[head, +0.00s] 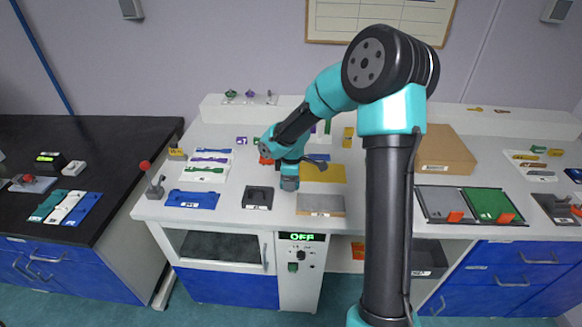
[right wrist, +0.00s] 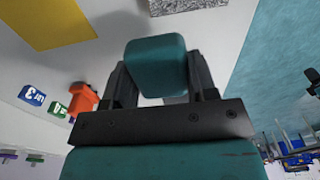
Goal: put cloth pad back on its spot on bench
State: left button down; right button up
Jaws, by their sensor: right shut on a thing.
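My right gripper (right wrist: 157,75) is shut on a teal, rounded block, which I take to be the cloth pad (right wrist: 157,62). The pad stands out between the two dark fingers. In the head view my right gripper (head: 289,184) hangs over the white bench (head: 274,221), between a dark square holder (head: 258,197) and a grey plate (head: 320,204). The pad is too small there to tell apart from the gripper. Whether it touches the bench is unclear. I cannot make out a marked spot for it. My left gripper is not in view.
A yellow mat (head: 323,173) lies behind the grey plate. A blue tray (head: 192,199) is at the left, and grey and green panels (head: 490,205) are at the right. A cardboard box (head: 445,150) stands behind my right arm. The bench's front edge is close.

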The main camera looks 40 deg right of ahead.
jog(key=w+d, duration=0.3)
jog(key=w, duration=0.1)
jog(key=w+d+f, duration=0.1)
jog(key=w+d, duration=0.2)
jog(key=w, duration=0.1)
jog(key=w+d, duration=0.3)
jog(key=d, duration=0.1)
jog(key=shift+w+f, duration=0.25)
jog(key=shift+w, duration=0.15)
jog(key=shift+f, duration=1.75)
jog(key=shift+f, duration=0.4)
jog(key=o, duration=0.9)
